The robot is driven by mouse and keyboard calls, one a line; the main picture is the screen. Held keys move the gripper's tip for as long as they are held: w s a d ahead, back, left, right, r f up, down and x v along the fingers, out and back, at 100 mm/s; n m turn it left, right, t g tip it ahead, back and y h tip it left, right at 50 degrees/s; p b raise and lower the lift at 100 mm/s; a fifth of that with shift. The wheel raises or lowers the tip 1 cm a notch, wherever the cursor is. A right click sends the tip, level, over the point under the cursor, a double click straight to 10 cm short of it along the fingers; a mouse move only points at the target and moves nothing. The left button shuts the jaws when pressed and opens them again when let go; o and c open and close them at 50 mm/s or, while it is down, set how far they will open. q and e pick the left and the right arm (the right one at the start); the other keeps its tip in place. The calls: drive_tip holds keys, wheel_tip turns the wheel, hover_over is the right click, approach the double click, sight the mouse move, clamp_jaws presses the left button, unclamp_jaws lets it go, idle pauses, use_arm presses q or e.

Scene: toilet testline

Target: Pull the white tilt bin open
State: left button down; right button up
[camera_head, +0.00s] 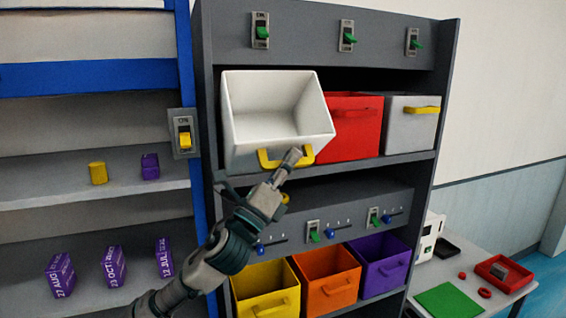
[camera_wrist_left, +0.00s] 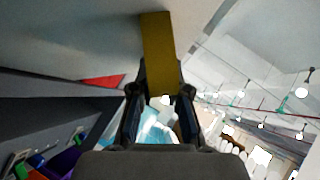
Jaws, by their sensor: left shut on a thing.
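The white tilt bin (camera_head: 275,107) is in the upper left slot of the dark grey shelf unit. It is tilted forward, and its empty inside shows from above. Its yellow handle (camera_head: 270,160) is on the lower front face. My left gripper (camera_head: 293,158) is at the handle's right part, shut on it. In the left wrist view the yellow handle (camera_wrist_left: 159,50) runs down between the two dark fingers of my left gripper (camera_wrist_left: 162,98). My right gripper is in neither view.
A red bin (camera_head: 345,125) and a grey bin (camera_head: 408,125) stand to the right, upright. Below are a panel with switches and sliders, and yellow, orange and purple bins (camera_head: 380,262). A white table (camera_head: 470,285) with small items is at the right.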

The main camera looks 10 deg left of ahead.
use_arm(q)
drive_tip(key=c, duration=1.2)
unclamp_jaws()
drive_tip(key=shift+w+d+f, duration=0.15)
drive_tip(key=shift+d+f, duration=0.05)
drive_tip(key=shift+c, duration=0.2)
drive_tip(key=shift+o, duration=0.5)
drive_tip(key=shift+w+d, duration=0.35)
drive_tip(key=shift+d, duration=0.05)
drive_tip(key=shift+s+a+f, duration=0.1)
drive_tip(key=shift+s+a, duration=0.05)
drive_tip(key=shift+s, duration=0.3)
drive_tip(key=v, duration=1.1)
drive_tip(key=shift+w+f, duration=0.15)
drive_tip(key=shift+f, duration=0.15)
